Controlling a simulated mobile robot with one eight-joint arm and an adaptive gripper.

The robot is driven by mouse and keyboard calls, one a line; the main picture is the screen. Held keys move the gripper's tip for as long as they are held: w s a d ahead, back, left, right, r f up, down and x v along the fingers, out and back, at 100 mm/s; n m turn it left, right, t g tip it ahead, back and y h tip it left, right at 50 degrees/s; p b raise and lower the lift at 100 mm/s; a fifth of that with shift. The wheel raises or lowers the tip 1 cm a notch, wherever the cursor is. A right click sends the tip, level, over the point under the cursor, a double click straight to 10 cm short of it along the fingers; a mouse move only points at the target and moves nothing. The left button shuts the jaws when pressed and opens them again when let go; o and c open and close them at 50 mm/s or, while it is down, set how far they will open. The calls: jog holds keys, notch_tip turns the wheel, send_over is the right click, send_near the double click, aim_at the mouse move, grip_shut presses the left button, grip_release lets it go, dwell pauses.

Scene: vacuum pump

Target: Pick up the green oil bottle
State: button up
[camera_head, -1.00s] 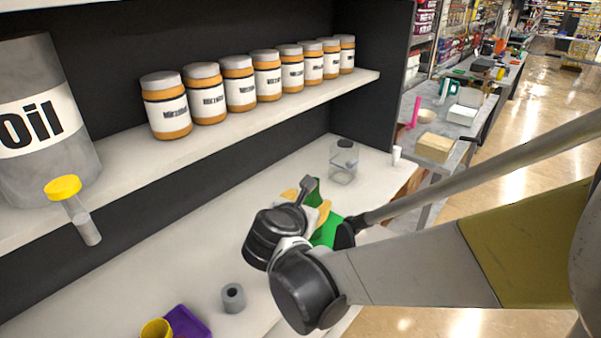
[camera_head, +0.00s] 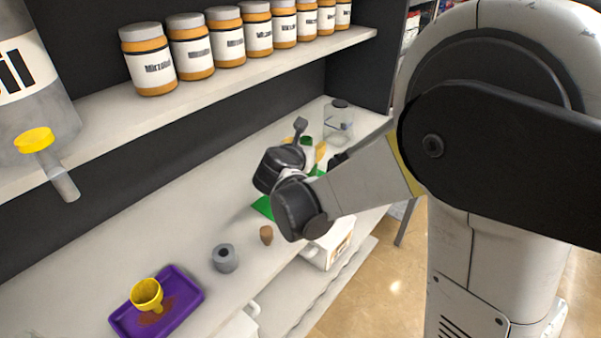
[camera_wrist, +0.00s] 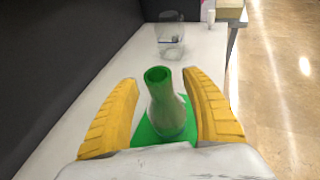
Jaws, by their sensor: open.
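The green oil bottle (camera_wrist: 167,108) stands upright in the wrist view, with an open round mouth at its top. It appears to stand on a green mat (camera_wrist: 145,133). My gripper (camera_wrist: 165,95) has yellow ribbed fingers, one on each side of the bottle, with visible gaps between the fingers and the bottle. In the head view my wrist hides most of the gripper, and only the green top of the bottle (camera_head: 306,140) shows behind it.
Labelled jars (camera_head: 191,42) and a large oil container (camera_head: 35,90) line the shelf above.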

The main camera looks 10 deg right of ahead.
grip_shut()
jog(key=shift+r, duration=0.15)
dwell(0.4)
